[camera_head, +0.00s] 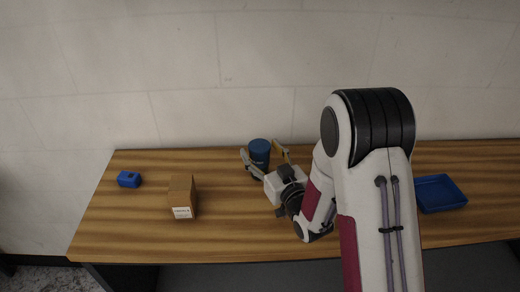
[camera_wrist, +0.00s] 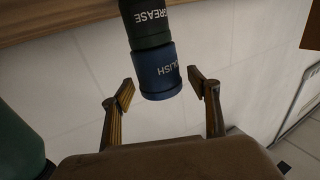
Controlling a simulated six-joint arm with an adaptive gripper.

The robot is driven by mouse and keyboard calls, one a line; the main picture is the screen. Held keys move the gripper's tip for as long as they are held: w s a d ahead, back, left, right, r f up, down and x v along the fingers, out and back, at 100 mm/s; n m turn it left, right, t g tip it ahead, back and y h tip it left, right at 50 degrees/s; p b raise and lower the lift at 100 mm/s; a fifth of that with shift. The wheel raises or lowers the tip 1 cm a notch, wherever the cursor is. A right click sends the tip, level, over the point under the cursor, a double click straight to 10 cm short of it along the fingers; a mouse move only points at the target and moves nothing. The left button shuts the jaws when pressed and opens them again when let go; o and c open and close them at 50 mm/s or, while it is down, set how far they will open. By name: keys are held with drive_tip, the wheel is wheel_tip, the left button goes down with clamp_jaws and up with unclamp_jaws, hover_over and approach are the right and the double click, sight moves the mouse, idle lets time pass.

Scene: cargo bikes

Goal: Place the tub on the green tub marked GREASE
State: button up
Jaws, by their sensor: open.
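The green tub marked GREASE (camera_wrist: 150,18) is dark and stands on the table, partly hidden in the head view. The blue tub (camera_head: 259,146), with lettering ending in "LISH", sits on top of it. In the wrist view, which is turned upside down, the blue tub (camera_wrist: 157,73) is in contact with the green one and lined up with it. My gripper (camera_wrist: 160,82) is open, its fingers on either side of the blue tub's end with gaps at both sides. In the head view my gripper (camera_head: 260,149) reaches around the stack from the front right.
A cardboard box (camera_head: 181,197) with a white label stands left of the stack. A small blue block (camera_head: 129,179) lies at the far left. A blue tray (camera_head: 440,192) is at the right, beyond my arm. The wall (camera_head: 190,60) is close behind the table (camera_head: 125,225).

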sight(265, 155)
drive_tip(key=shift+v, duration=3)
drive_tip(key=shift+r, duration=0.1)
drive_tip(key=shift+w+d+r+g+h, duration=0.25)
drive_tip(key=shift+d+r+g+h, duration=0.05)
drive_tip(key=shift+d+r+h, duration=0.3)
drive_tip(key=s+d+r+m+g+h, duration=0.3)
drive_tip(key=s+d+r+g+h, duration=0.3)
drive_tip(key=s+d, duration=0.4)
drive_tip(key=s+r+g, duration=0.1)
drive_tip(key=s+g, duration=0.1)
drive_tip(key=s, duration=1)
drive_tip(key=s+r+m+g, duration=0.1)
drive_tip(key=s+r+g, duration=0.1)
drive_tip(key=s, duration=1)
drive_tip(key=shift+s+m, duration=0.2)
drive_tip(key=shift+m, duration=0.1)
